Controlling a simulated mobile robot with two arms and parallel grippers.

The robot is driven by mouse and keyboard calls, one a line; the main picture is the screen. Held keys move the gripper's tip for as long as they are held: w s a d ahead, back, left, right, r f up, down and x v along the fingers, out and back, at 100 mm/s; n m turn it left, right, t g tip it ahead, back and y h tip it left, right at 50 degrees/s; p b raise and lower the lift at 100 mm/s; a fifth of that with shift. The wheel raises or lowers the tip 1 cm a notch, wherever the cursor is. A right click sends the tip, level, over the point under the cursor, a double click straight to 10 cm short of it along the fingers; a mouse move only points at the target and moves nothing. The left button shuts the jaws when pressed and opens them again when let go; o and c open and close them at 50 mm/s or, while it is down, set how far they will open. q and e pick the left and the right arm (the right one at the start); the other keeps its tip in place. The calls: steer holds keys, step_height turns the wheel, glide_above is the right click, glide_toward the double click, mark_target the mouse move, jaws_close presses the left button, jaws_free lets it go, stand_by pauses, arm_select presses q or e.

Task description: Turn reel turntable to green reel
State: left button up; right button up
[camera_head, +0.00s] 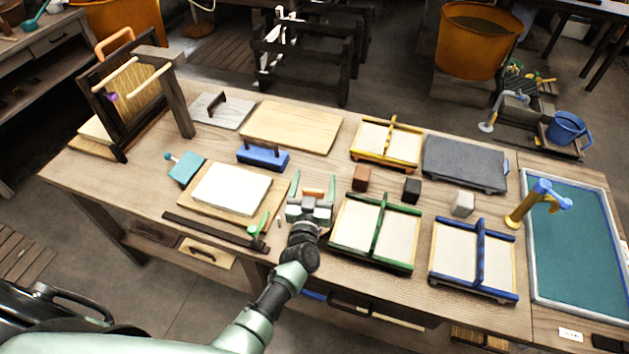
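I cannot make out a reel turntable or a green reel in the head view. My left gripper (313,187) is over the front middle of the wooden workbench (300,172), its two pale green fingers spread apart. A small orange-brown piece shows between the fingers; I cannot tell whether it is part of the gripper or a thing behind it. The fingers do not visibly close on anything. My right gripper is not in view.
A green-framed tray (344,242) stands right of my gripper, with a blue-framed tray (437,266) beyond. A white slab on a board (232,188) and a green-handled tool (257,226) lie left. A dark wooden frame (181,108) stands at the back left.

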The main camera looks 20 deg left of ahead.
arm_select(q)
steer(key=shift+s+f, duration=0.1)
steer(key=shift+s, duration=0.3)
steer(key=s, duration=0.4)
steer(key=s+d+b, duration=0.1)
steer(key=s, duration=0.2)
steer(key=shift+d, duration=0.1)
